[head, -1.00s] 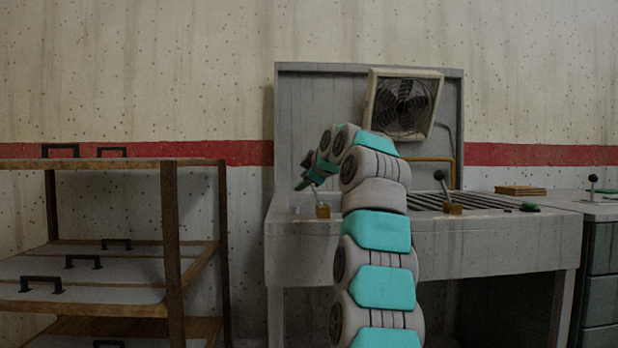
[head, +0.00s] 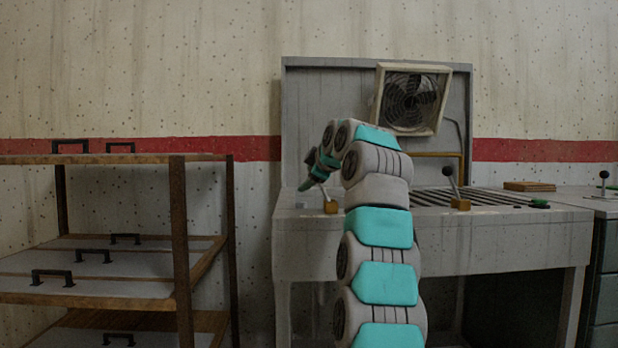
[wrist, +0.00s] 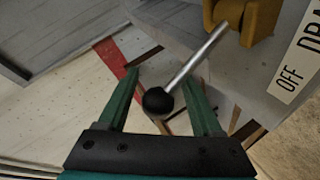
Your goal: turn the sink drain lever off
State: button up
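The drain lever is a metal rod with a black ball knob (wrist: 158,100) on a yellow base (wrist: 245,18). A white label (wrist: 298,62) beside it reads "OFF" and "DRA", cut off by the picture edge. In the head view its yellow base (head: 330,207) stands at the left front of the grey sink unit (head: 310,240). My gripper (wrist: 160,88) is open, and the knob appears between its two green fingers with space on both sides. I cannot tell the exact depth. In the head view my gripper (head: 312,175) is at the lever's top, which it partly hides.
A second lever (head: 455,190) stands right of my arm beside a grate, and a third (head: 604,182) on the far right cabinet. A fan (head: 410,98) is on the back panel. A shelf rack (head: 180,240) with black-handled trays stands left.

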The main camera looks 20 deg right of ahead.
jog(key=shift+s, duration=0.1)
jog(key=b+v, duration=0.2)
jog(key=v, duration=0.5)
jog(key=shift+s, duration=0.3)
jog(key=shift+r, duration=0.1)
